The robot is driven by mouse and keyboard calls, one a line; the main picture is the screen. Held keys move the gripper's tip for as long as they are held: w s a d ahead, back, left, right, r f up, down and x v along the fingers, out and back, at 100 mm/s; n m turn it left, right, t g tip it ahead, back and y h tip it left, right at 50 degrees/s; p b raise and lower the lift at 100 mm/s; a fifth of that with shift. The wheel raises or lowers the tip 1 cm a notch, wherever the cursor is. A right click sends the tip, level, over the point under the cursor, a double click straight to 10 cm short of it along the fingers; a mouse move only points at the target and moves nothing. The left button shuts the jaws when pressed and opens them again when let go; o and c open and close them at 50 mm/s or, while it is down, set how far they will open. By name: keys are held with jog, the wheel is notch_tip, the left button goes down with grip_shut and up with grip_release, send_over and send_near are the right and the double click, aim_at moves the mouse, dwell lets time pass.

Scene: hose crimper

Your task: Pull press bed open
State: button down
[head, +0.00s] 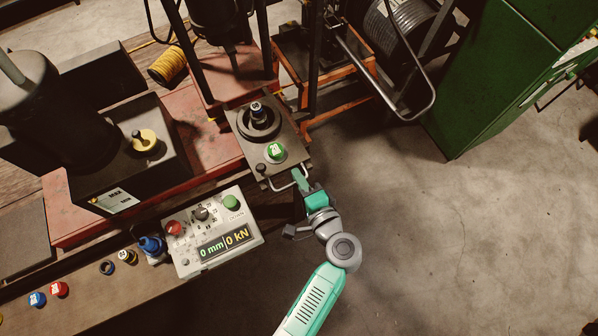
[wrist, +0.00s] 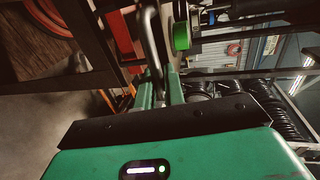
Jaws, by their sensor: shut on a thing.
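The press bed (head: 291,138) is a grey plate at the front of the red press frame, below the ram. A black round fitting (head: 259,121) and a green-topped part (head: 275,152) stand on it. A bent metal handle (head: 281,187) sticks out from its front edge. My gripper (head: 299,177) is at the right part of this handle and is shut on it. In the wrist view the grey handle bar (wrist: 151,40) runs down between my two green fingers (wrist: 159,88). The exact contact is partly hidden by the fingers.
A control box (head: 214,232) reading 0 mm and 0 kN stands left of my arm, beside a blue-capped part (head: 152,246). A bent tube frame (head: 414,110) and a green cabinet (head: 492,65) stand at the right. The concrete floor (head: 440,230) right of my arm is clear.

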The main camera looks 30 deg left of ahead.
jog(key=c, duration=1.6)
grip_release()
jog(key=shift+c, duration=0.2)
jog(key=v, duration=0.7)
jog(key=shift+s+d+b, duration=0.2)
jog(key=shift+d+b, duration=0.15)
jog(key=shift+b, duration=0.05)
jog(key=shift+r, duration=0.1)
jog(key=w+d+r+n+t+h+p, duration=0.15)
jog(key=w+r, duration=0.25)
jog(key=r, duration=0.6)
jog(key=w+d+r+n+t+h+p, duration=0.1)
jog(key=w+r+n+t+h+p, duration=0.2)
jog(key=r, duration=0.7)
jog(key=w+d+r+n+t+h+p, duration=0.15)
jog(key=w+r, duration=0.35)
jog(key=r, duration=0.6)
jog(key=s+d+r+t+h+p, duration=0.1)
jog(key=s+d+r+t+h, duration=0.1)
jog(key=r, duration=0.9)
jog(key=s+d+r+t+h+p, duration=0.1)
jog(key=s+r+t, duration=0.4)
jog(key=r, duration=0.7)
jog(key=s+d+r+t+h+p, duration=0.1)
jog(key=s+d+r+t+h, duration=0.2)
jog(key=r, duration=0.9)
jog(key=shift+s+d+t+h, duration=0.25)
jog(key=shift+s+t+h, duration=0.25)
jog(key=shift+t+h, duration=0.25)
